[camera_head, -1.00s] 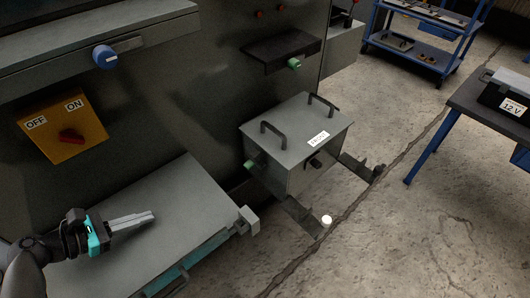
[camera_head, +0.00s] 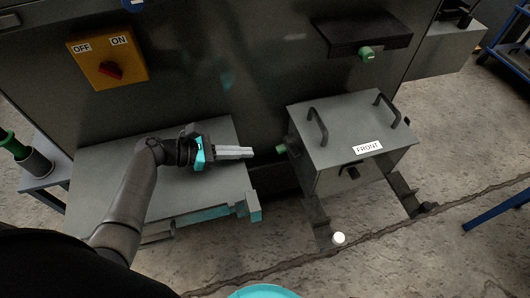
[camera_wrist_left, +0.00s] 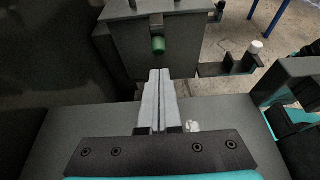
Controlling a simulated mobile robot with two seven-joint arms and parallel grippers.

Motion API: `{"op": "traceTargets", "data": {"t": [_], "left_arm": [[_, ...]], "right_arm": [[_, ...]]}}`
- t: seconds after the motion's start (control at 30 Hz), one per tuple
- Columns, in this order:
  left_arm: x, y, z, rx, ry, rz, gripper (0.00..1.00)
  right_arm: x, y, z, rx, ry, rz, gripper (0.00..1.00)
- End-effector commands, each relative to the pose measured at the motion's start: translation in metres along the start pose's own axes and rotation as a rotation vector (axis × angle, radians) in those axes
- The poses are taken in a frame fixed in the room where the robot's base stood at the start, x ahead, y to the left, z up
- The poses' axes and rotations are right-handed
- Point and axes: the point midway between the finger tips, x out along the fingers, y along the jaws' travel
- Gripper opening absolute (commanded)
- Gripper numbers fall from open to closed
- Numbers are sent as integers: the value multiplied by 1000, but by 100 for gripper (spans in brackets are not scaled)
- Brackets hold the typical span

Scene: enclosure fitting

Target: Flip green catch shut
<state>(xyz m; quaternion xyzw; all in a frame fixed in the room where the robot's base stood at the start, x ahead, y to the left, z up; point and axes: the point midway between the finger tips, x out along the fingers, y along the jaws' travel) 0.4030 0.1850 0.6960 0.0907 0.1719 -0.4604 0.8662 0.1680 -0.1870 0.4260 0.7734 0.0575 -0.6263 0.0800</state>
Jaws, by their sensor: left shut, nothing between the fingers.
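A grey box (camera_head: 341,133) labelled FRONT has two black handles on its lid. A green-tipped catch (camera_head: 281,149) sticks out of the box's left side; it also shows in the left wrist view (camera_wrist_left: 158,45), just beyond the fingers. A second green-tipped piece (camera_head: 366,53) sits under a dark ledge on the cabinet. My left gripper (camera_head: 250,152) is shut and empty, with its fingers pointing right at the box's catch and a small gap between them. In the left wrist view its fingertips (camera_wrist_left: 160,72) are below the catch. My right gripper is not in view.
A grey-topped bench (camera_head: 108,172) lies under my left arm, beside the large dark cabinet (camera_head: 215,75). An orange OFF/ON switch plate (camera_head: 107,57) is on the cabinet. Black rails (camera_head: 318,222) and a white cylinder (camera_head: 338,239) are on the floor before the box.

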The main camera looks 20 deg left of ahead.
Motion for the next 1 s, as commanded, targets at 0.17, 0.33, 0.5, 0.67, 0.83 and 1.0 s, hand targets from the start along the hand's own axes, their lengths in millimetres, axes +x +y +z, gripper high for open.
{"op": "traceTargets", "data": {"t": [0.17,0.33,0.5,0.67,0.83,1.0], "left_arm": [[22,0,-1,1,-1,0,0],[39,0,-1,1,-1,1,0],[53,0,-1,1,0,0,0],[60,1,-1,1,1,2,0],[62,0,0,1,2,1,0],[62,0,0,1,2,1,0]], "right_arm": [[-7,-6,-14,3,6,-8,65],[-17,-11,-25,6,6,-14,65],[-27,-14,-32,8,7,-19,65],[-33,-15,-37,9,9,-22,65],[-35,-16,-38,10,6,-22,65],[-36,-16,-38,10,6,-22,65]]}}
